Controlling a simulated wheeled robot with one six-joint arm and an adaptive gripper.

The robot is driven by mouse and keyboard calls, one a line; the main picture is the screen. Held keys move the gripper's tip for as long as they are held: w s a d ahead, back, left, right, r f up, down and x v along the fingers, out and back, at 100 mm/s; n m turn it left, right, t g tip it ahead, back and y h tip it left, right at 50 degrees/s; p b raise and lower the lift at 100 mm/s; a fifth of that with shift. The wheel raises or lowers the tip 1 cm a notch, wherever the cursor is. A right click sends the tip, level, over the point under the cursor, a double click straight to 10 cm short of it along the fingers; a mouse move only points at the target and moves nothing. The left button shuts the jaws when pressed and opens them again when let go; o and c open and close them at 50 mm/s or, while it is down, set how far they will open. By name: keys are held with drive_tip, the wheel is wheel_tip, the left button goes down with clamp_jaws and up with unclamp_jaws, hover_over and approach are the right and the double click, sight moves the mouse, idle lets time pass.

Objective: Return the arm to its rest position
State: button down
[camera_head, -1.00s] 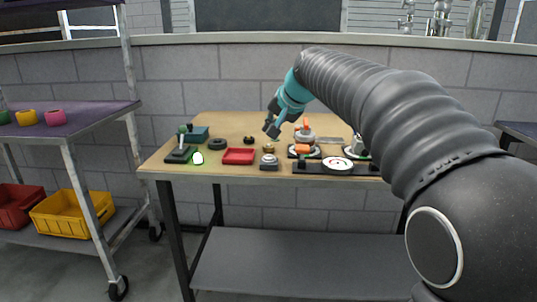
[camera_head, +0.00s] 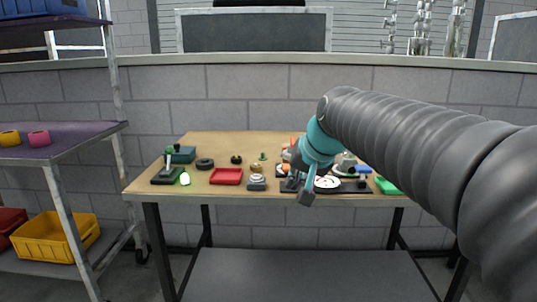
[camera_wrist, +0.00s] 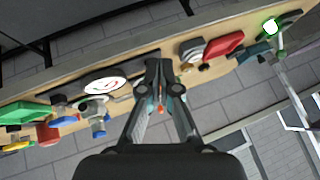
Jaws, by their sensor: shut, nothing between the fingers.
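My arm reaches in from the right in the head view, bent down over the worktable (camera_head: 225,139).
A red tray (camera_head: 226,176), a black ring (camera_head: 205,163), a lever device (camera_head: 167,175) and a glowing green piece (camera_head: 185,178) lie on the left side of the table. A green block (camera_head: 386,186) lies at the right. A shelf cart (camera_head: 60,150) with a yellow bin (camera_head: 50,240) stands at left.

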drive_tip(key=s+d+f+h, duration=0.1)
drive_tip(key=s+d+f, duration=0.4)
drive_tip(key=s+f, duration=0.3)
drive_tip(key=s+d+f+n+g+h, duration=0.1)
drive_tip(key=s+d+f, duration=0.4)
drive_tip(key=s, duration=1.1)
wheel_tip(320, 180, down, 4)
drive_tip(key=shift+s+d+r+n+g+h, duration=0.25)
drive_tip(key=shift+s+n+g+h, duration=0.1)
drive_tip(key=shift+h, duration=0.25)
